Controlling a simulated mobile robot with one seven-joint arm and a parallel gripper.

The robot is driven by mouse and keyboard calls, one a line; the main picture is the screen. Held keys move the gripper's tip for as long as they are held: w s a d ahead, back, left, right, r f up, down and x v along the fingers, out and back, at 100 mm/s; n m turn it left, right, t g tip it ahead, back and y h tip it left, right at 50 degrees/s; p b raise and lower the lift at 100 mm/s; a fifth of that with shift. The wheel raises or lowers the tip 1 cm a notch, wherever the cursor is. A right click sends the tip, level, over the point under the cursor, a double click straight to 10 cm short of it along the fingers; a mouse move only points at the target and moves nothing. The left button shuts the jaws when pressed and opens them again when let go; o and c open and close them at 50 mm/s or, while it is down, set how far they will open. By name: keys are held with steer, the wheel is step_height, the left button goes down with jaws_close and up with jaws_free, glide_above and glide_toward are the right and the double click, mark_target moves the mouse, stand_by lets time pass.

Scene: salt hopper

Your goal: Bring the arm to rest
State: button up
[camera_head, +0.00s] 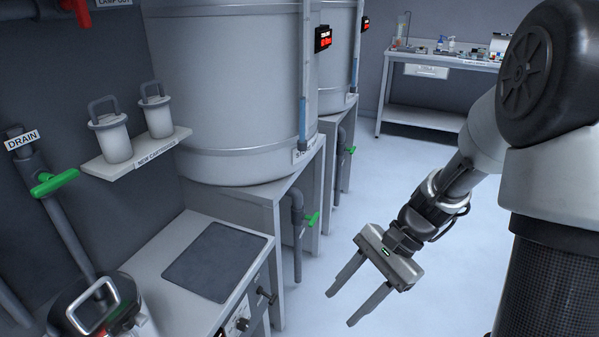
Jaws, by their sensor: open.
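My gripper (341,309) hangs at the end of my arm (447,187) in the lower middle right of the head view. Its two fingers point down and to the left and stand apart, with nothing between them. The gripper is over the open pale floor and shows apart from the bench and the tanks. The arm comes down from the upper right of the picture, bent at its joints.
A bench with a dark pad (215,262) is at left, front knobs facing the floor. Large grey tanks (240,90) stand behind it. A shelf (128,158) holds two lidded cartridges. A drain pipe has a green valve (54,182). A table (433,58) stands far back.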

steer(key=s+d+r+n+t+h, duration=0.25)
steer(key=s+r+n+t, duration=0.2)
steer(key=r, duration=0.45)
steer(key=s+d+r+n+t+h, duration=0.2)
steer(key=s+r+n+t+h, duration=0.15)
steer(key=r+n, duration=0.4)
step_height(320, 180, up, 25)
steer(key=p, duration=2.3)
steer(key=shift+a+r+m+h+p, duration=0.2)
steer(key=shift+m+h+p, duration=0.1)
steer(key=shift+m+h, duration=0.1)
